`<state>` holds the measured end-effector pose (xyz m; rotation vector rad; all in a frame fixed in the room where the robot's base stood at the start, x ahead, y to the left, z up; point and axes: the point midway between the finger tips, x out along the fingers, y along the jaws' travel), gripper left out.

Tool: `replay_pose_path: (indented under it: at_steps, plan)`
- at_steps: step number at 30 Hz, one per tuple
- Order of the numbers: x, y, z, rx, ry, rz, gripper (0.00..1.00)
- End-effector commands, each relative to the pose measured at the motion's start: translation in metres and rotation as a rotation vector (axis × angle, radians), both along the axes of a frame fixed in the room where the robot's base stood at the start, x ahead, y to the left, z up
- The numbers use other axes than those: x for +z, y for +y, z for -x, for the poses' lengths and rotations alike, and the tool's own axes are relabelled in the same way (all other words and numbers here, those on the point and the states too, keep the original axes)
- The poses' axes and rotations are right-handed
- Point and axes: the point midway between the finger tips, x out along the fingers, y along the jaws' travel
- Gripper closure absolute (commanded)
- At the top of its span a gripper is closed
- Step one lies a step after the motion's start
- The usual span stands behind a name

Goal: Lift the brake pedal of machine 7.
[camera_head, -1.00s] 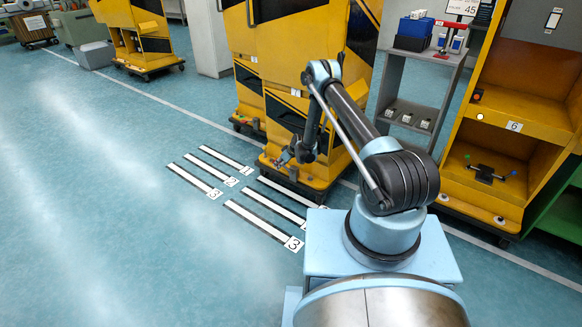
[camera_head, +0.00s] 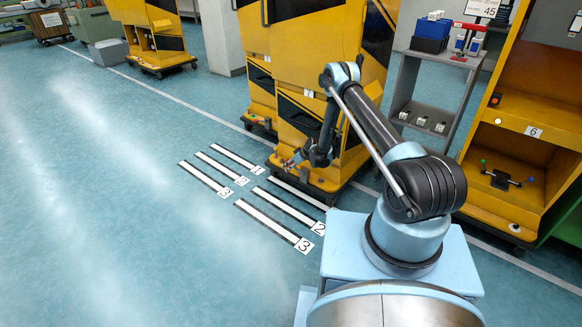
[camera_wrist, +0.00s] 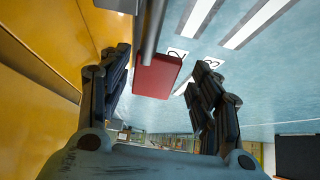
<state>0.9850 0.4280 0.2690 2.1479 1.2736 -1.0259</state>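The brake pedal (camera_wrist: 158,76) is a red block on a grey bar (camera_wrist: 155,28) in the wrist view. It lies between the two spread fingers of my gripper (camera_wrist: 160,70). Gaps show on both sides, so the fingers do not appear to press on it. In the head view my gripper (camera_head: 296,160) is low at the front of a yellow and black machine (camera_head: 345,145) with a small white label (camera_head: 308,93), probably a 7. The pedal is too small and covered there to make out clearly.
White floor strips with number cards (camera_head: 304,245) lie left of my gripper. A grey shelf (camera_head: 428,110) and yellow machine 6 (camera_head: 520,150) stand to the right. The blue floor (camera_head: 110,200) at the left is clear.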

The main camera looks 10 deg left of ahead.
Motion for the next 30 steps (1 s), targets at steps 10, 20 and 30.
replay_pose_path:
  at_steps: [10, 20, 30]
  plan:
    - [0.003, -0.003, 0.001, 0.000, 0.000, 0.001, 0.42]
    - [0.037, -0.028, 0.014, -0.001, 0.002, 0.001, 0.42]
    - [0.077, -0.056, 0.028, -0.002, 0.002, 0.000, 0.42]
